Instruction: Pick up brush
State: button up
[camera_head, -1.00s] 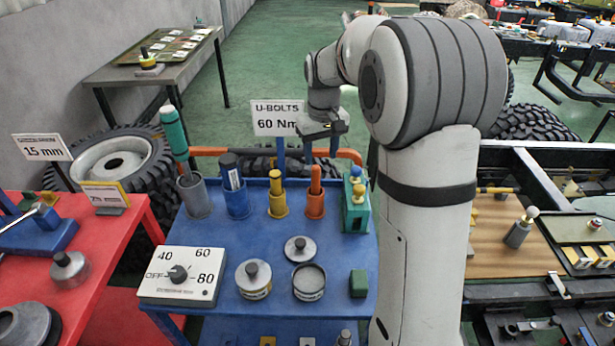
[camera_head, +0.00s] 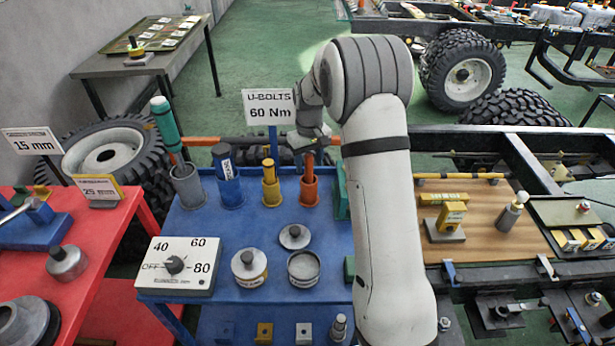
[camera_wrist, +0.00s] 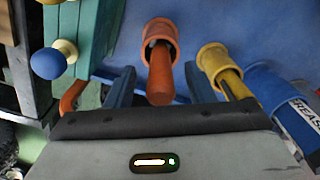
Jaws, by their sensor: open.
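An orange handle (camera_head: 309,166) stands upright in an orange cup (camera_head: 309,190) at the back of the blue cart; I take it for the brush, though no bristles can be made out. My gripper (camera_head: 308,145) is right above or around its top. In the wrist view, the orange handle (camera_wrist: 160,82) lies between the two spread fingers of my gripper (camera_wrist: 160,86), with a gap on both sides. The gripper is open and holds nothing. The handle's lower end is hidden in the orange cup (camera_wrist: 158,38).
A yellow-handled tool (camera_head: 268,170) stands in a yellow cup close by. A grease tube (camera_head: 227,165) and a green-handled tool (camera_head: 165,125) stand farther left. A green holder (camera_head: 341,195) is beside the orange cup, partly behind my arm. The U-bolts sign (camera_head: 268,107) rises behind.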

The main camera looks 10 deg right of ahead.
jog(key=shift+f, duration=0.1)
grip_shut()
dwell(0.5)
